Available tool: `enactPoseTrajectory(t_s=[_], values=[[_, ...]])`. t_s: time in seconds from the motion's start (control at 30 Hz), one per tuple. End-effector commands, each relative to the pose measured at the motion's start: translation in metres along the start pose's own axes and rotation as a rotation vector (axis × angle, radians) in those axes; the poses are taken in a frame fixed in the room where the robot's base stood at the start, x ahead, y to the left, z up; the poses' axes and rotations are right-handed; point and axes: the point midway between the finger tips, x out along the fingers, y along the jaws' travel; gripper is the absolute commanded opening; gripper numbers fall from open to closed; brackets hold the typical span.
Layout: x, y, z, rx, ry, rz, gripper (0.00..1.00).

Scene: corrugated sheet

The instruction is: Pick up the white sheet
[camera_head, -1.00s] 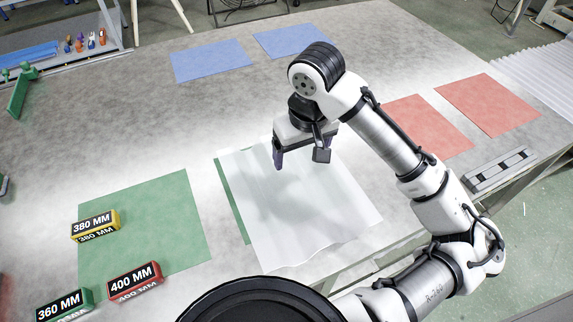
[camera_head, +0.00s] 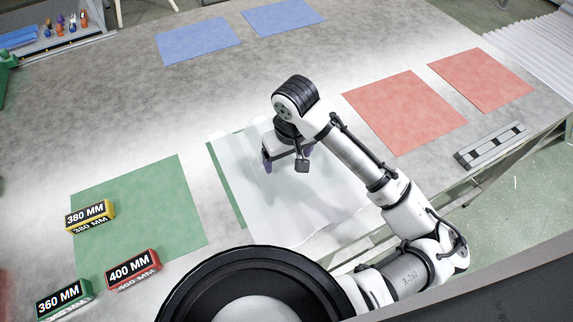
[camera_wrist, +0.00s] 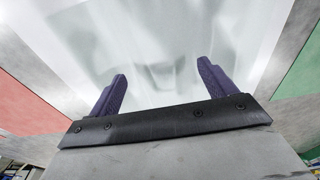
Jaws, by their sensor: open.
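The white sheet (camera_head: 258,205) lies on the grey table, over a green mat (camera_head: 226,188) whose left edge shows beside it. The sheet has a wavy surface, and its front edge reaches the table's front edge. My gripper (camera_head: 284,164) is above the sheet's back part, pointing down; my arm hides some of the sheet's right side. In the wrist view, my gripper (camera_wrist: 160,85) has its two purple fingers wide apart with nothing between them, and the white sheet (camera_wrist: 160,40) fills the space beyond. I cannot tell whether the fingertips touch the sheet.
Another green mat (camera_head: 140,205) lies to the left, with yellow 380 MM (camera_head: 90,215), red 400 MM (camera_head: 133,268) and green 360 MM (camera_head: 64,298) blocks by it. Red mats (camera_head: 405,110) lie right, blue mats (camera_head: 198,40) at the back. A black-and-white bar (camera_head: 490,146) lies near the right edge.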

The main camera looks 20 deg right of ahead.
Motion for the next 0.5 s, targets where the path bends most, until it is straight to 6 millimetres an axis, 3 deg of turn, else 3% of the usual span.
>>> enactPoseTrajectory(t_s=[0.2,0.47,0.5], values=[[0.024,-0.002,0.000,0.000,0.000,-0.001,0.83],[0.028,-0.002,0.000,-0.001,0.000,0.000,0.83],[0.028,-0.002,0.000,-0.001,0.000,0.000,0.79]])
